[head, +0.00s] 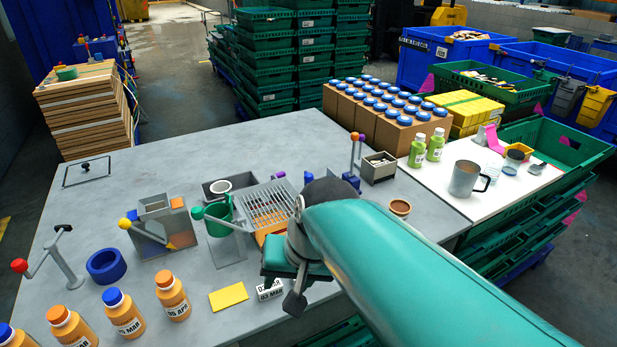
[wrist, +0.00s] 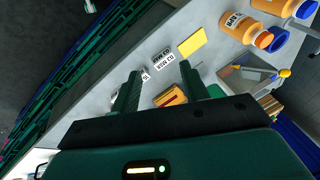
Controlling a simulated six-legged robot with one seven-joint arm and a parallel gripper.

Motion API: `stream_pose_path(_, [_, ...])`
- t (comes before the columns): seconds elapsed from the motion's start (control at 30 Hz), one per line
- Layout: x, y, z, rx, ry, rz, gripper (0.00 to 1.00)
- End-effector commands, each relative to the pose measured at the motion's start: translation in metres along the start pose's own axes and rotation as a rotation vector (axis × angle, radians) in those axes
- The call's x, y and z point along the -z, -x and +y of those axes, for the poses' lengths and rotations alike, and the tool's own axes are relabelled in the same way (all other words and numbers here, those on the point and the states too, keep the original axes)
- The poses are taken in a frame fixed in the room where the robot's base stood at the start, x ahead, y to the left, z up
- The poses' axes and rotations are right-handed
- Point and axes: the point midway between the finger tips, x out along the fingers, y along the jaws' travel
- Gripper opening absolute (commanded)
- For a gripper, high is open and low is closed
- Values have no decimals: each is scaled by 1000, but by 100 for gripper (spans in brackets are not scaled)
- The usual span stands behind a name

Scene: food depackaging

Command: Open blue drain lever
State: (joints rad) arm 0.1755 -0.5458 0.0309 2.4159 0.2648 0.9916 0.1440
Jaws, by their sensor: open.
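My arm hides part of the table.
A yellow slab (head: 228,296), orange bottles (head: 172,296) and a blue ring (head: 106,265) lie front left. Levers with red (head: 20,265), yellow (head: 125,223) and green (head: 197,213) knobs stand on the table (head: 110,200). Its back middle is mostly clear.

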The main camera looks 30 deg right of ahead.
Motion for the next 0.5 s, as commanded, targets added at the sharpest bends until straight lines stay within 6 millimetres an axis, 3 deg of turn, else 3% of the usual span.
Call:
stream_pose_path(0.27, [40, -27, -2, 169, -537, -220, 45])
stream_pose_path(0.5, [92, -44, 8, 356, -985, -397, 45])
